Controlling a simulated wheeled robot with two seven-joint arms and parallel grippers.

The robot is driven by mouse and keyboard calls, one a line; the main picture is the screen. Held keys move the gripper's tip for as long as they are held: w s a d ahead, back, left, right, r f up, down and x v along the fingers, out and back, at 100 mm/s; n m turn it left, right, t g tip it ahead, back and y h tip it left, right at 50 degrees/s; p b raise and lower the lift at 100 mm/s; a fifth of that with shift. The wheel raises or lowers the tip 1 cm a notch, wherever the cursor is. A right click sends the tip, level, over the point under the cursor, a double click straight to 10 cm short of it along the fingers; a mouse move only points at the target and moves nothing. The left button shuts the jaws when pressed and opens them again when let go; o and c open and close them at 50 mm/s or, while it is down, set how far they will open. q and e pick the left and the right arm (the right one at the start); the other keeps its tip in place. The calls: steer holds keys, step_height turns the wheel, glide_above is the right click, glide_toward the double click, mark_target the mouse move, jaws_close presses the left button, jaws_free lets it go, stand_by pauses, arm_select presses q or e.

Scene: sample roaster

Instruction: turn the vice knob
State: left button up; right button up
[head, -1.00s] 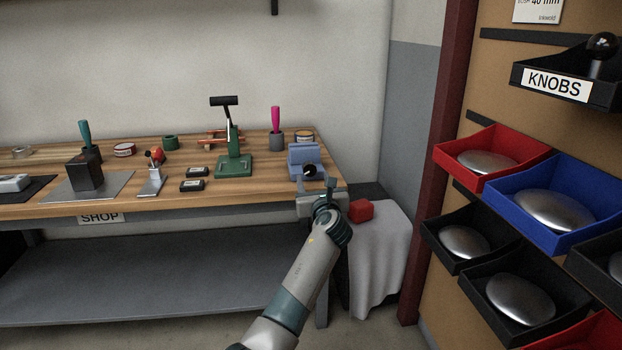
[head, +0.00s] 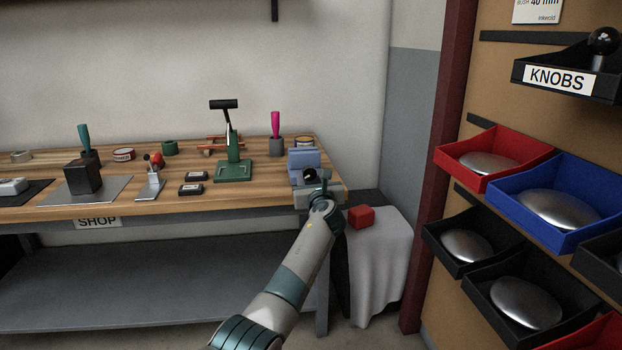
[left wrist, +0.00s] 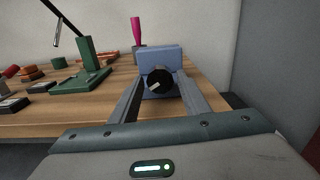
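The blue vice (head: 303,158) stands at the right end of the wooden bench. Its round black knob (head: 310,175) faces me. In the left wrist view the knob (left wrist: 159,79) has a pale pointer mark slanting across it, with the blue vice body (left wrist: 160,58) behind. My left gripper (head: 318,191) is in front of the vice, just below the knob in the head view. In the left wrist view the fingers of my left gripper (left wrist: 160,92) are apart, one on each side of the knob. I cannot tell whether they touch it. My right gripper is not in view.
The bench (head: 130,187) also holds a green press (head: 233,170), a pink-handled tool in a grey cup (head: 276,147) and several small items. A red block (head: 361,216) lies on a cloth-covered stand (head: 380,265) to the right. Bins line the right wall.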

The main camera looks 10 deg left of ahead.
arm_select(q)
steer(key=c, duration=0.6)
